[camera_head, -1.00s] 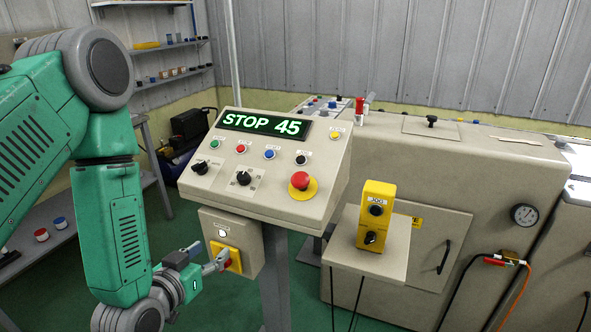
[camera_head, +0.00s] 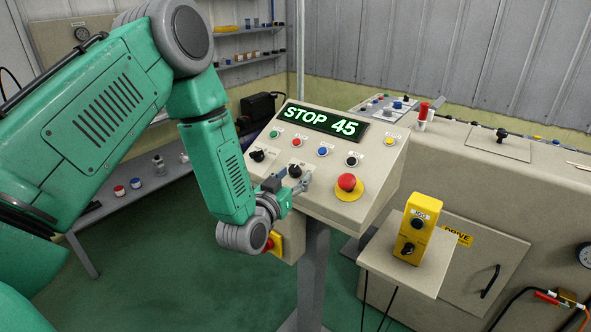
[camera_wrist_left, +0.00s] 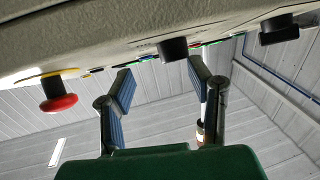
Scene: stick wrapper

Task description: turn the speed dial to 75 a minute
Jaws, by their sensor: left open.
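The speed dial (camera_head: 295,170) is a small black knob on the sloped control panel, right of another black knob (camera_head: 258,156). The display (camera_head: 325,121) reads STOP 45. My left gripper (camera_head: 297,184) is open just in front of the dial, partly covering the panel around it. In the left wrist view, the dial (camera_wrist_left: 172,48) stands between and slightly beyond the two open fingertips (camera_wrist_left: 160,78); neither finger visibly touches it. The dial's scale is too small and hidden to read. My right gripper is not in view.
A red mushroom button (camera_head: 347,184) on a yellow ring sits close right of the gripper; it also shows in the left wrist view (camera_wrist_left: 58,95). Several coloured buttons line the panel above the dials. A yellow jog box (camera_head: 417,229) stands on a shelf to the right.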

